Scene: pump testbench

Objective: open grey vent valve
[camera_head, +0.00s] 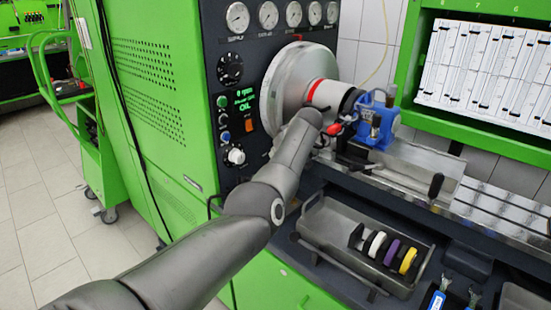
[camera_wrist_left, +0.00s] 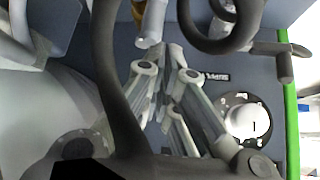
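My left arm reaches across the head view to the dark panel of the green testbench, and its wrist hides the left gripper there. The left gripper (camera_wrist_left: 168,62) shows in the left wrist view with its fingers close together; whether they are fully shut is unclear. A grey cylindrical end (camera_wrist_left: 150,25), possibly the vent valve's handle, is just above and left of the fingertips. I see no clear grip on it. A white knob on a round dial (camera_wrist_left: 242,122) is right of the fingers; a white knob (camera_head: 236,155) also shows in the head view. My right gripper is not in view.
Dark curved pipes (camera_wrist_left: 110,70) crowd the fingers on the left and above. A blue pump part (camera_head: 376,125) stands beside the large metal drum (camera_head: 290,80). A grey tray (camera_head: 340,250) with coloured rings lies below right.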

